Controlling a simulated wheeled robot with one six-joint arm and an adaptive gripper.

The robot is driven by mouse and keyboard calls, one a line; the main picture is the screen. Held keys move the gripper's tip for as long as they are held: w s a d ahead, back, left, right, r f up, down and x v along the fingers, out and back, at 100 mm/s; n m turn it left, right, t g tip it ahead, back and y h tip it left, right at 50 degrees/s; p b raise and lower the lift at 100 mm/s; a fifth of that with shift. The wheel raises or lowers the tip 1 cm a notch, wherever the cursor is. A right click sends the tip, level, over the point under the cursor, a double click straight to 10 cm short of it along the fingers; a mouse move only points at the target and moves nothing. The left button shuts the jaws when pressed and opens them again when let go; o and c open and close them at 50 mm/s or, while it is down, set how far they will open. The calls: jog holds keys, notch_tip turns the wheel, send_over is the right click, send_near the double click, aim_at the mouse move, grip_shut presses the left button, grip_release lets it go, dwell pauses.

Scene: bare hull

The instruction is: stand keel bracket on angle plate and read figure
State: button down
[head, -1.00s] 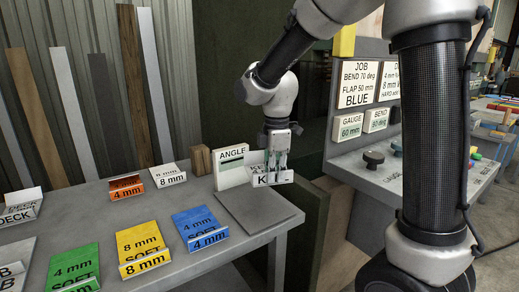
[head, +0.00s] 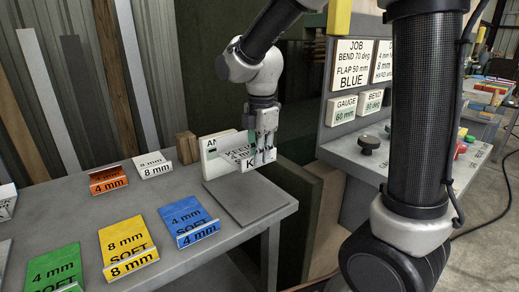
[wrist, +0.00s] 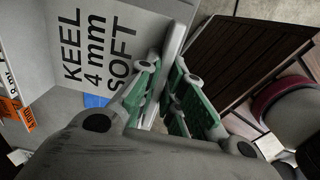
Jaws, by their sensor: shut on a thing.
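The keel bracket (head: 238,152) is a light grey bent piece marked KEEL 4 mm. My gripper (head: 263,158) is shut on it at its right part in the head view. In the wrist view the bracket's face (wrist: 95,45) reads KEEL 4 mm SOFT, and the green-padded fingers (wrist: 165,95) close on its edge. The angle plate shows as a pale upright panel (head: 211,167) with its lettering mostly hidden by the bracket. A grey flat pad (head: 248,203) lies before it. The bracket appears above the pad's back part; I cannot tell whether it touches.
Blue (head: 190,221), yellow (head: 128,246), green (head: 56,272) and orange (head: 108,179) brackets stand on the grey bench (head: 90,215). A white one (head: 154,165) stands behind. A wooden block (head: 187,148) is left of the angle plate. A sloped panel with job signs (head: 357,62) stands right.

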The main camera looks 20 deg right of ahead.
aim_at(260, 205)
jog(key=shift+f, duration=6.95)
jog(key=c, duration=1)
grip_release()
jog(key=shift+r, duration=0.1)
jog(key=shift+r, duration=2.45)
